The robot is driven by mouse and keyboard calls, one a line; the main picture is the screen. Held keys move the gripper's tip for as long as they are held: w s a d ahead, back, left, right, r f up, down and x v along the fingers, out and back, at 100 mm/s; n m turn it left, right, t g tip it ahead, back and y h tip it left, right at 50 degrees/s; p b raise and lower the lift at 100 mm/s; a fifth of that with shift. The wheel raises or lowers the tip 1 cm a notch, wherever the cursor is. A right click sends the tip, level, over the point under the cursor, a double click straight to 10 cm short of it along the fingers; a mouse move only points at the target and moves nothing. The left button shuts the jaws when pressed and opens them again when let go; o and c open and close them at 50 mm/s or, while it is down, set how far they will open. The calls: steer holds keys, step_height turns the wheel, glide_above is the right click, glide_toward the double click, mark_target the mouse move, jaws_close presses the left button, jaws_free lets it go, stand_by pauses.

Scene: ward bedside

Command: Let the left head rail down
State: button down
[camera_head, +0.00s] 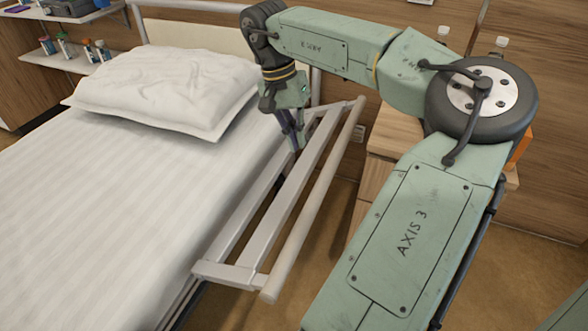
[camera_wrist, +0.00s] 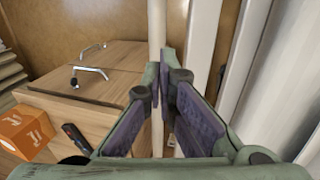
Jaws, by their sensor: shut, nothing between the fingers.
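The pale head rail (camera_head: 318,207) runs along the right side of the bed in the head view. It has a round outer bar and flat slats, and leans outward from the mattress. My gripper (camera_head: 298,146) points down at the rail's far part, close to the slats. In the wrist view my gripper (camera_wrist: 168,75) has its two purple-padded fingers together with nothing between them. The round bar (camera_wrist: 157,28) passes behind the fingers, and pale slats (camera_wrist: 205,45) stand to their right. I cannot tell whether the fingers touch the rail. No latch is clearly visible.
A wooden bedside cabinet (camera_wrist: 105,65) with metal handles stands close beside the rail. An orange box (camera_wrist: 25,130) and a dark remote-like object (camera_wrist: 78,138) are near it. A pillow (camera_head: 165,88) lies on the bed (camera_head: 90,220). Floor shows between rail and cabinet.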

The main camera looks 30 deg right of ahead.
mark_target(313, 193)
steer(key=p+x, duration=0.1)
steer(key=x, duration=1.3)
steer(key=shift+p, duration=0.3)
steer(key=shift+f, duration=0.1)
